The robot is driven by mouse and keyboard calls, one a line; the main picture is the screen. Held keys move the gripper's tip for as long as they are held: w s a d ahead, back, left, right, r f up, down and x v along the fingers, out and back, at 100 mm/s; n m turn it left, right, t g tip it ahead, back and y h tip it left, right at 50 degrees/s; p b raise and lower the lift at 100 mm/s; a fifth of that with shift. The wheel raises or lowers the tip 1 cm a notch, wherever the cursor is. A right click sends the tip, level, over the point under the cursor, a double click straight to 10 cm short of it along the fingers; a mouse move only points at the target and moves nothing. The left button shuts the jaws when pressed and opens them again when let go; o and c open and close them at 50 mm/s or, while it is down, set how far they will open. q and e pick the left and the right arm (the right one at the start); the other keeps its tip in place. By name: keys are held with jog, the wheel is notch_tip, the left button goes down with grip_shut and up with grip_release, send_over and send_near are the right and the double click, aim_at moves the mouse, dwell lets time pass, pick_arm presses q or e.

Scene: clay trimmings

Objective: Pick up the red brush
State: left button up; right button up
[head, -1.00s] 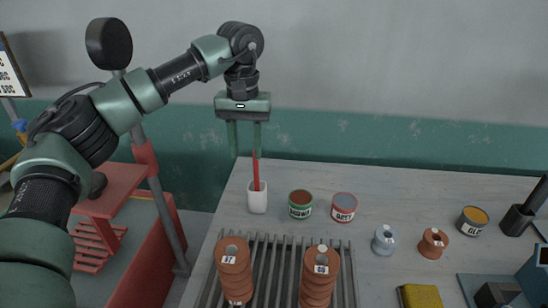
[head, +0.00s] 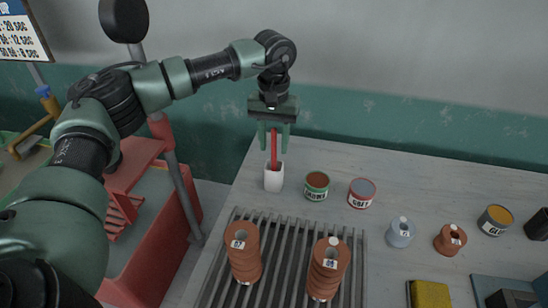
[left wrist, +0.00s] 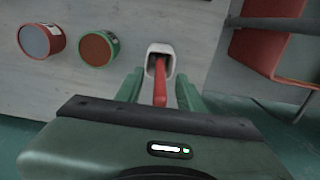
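The red brush (head: 274,158) stands upright in a white cup (head: 273,181) near the far left corner of the table. In the left wrist view the brush (left wrist: 160,88) rises out of the cup (left wrist: 151,66) toward the gripper. My left gripper (head: 274,147) points down from above, with one finger on each side of the brush handle. In the left wrist view gaps show between the brush and both fingers, so the gripper is open around it. The lower part of the brush is hidden in the cup. My right gripper is in neither view.
A green-labelled tin (head: 316,186) and a red-labelled tin (head: 362,193) stand right of the cup. Two brown stacks (head: 243,255) (head: 325,270) stand on a slatted rack (head: 285,262) in front. Small weights, a yellow block (head: 430,294) and a glaze tin (head: 495,220) are farther right.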

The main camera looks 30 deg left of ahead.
pick_arm(q)
grip_shut()
jog(key=shift+r, duration=0.15)
